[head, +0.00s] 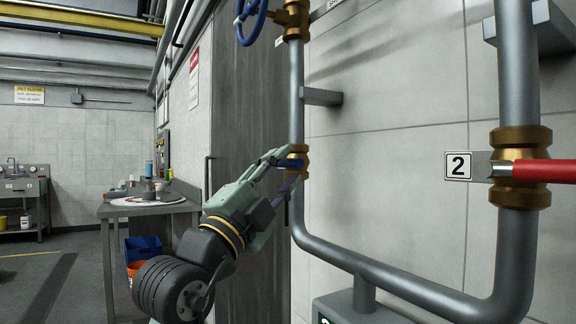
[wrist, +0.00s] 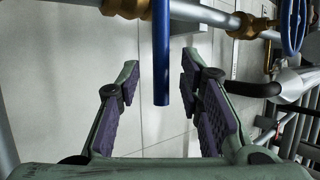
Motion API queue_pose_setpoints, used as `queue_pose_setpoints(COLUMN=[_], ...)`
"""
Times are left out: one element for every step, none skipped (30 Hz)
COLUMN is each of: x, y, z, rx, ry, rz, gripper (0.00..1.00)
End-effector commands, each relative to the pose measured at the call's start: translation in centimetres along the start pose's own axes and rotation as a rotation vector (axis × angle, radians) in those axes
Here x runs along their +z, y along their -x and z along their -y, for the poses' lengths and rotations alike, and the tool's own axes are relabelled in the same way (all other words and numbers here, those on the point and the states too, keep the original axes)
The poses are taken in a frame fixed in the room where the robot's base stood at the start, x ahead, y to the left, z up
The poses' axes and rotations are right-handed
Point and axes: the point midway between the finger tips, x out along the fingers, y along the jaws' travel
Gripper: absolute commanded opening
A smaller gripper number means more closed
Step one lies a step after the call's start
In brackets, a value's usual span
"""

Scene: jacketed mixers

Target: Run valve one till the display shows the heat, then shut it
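A blue lever (head: 289,163) sits on a brass valve (head: 304,153) on the left grey pipe; no number plate shows beside it. In the wrist view the blue lever (wrist: 161,62) hangs from a brass fitting (wrist: 125,7) and reaches between my fingers. My gripper (head: 284,168) is at this lever. In the wrist view my gripper (wrist: 160,80) is open, with a gap on both sides of the lever.
A blue handwheel (head: 250,20) is above. A grey table (head: 150,207) stands at the left.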

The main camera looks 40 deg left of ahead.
Motion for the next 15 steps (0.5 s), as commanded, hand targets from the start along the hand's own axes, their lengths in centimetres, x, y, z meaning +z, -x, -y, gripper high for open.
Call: queue_pose_setpoints(x=[0.1,0.1,0.1,0.1,0.1,0.1,0.1,0.1,0.1,0.1,0.1,0.0,0.0,0.0,0.0], y=[1.1,1.8,2.8,3.4,4.0,4.9,5.5,6.1,6.8,7.3,7.7,8.2,8.6,8.8,9.1], z=[0.0,0.0,0.0,0.0,0.0,0.0,0.0,0.0,0.0,0.0,-0.1,0.0,0.0,0.0,0.0], rx=[-0.001,-0.001,-0.001,-0.001,-0.001,-0.001,-0.001,-0.001,-0.001,0.0,0.0,0.0,0.0,0.0,0.0], ry=[0.0,0.0,-0.001,0.0,0.0,-0.001,0.0,0.0,0.0,0.0,0.0,0.0,-0.001,0.0,0.0], rz=[0.002,0.003,0.004,0.003,0.003,0.003,0.003,0.003,0.002,0.002,0.002,0.001,0.0,0.001,0.001], gripper=[0.34,0.34,0.34,0.34,0.34,0.34,0.34,0.34,0.34,0.34,0.34,0.34,0.34,0.34,0.34])
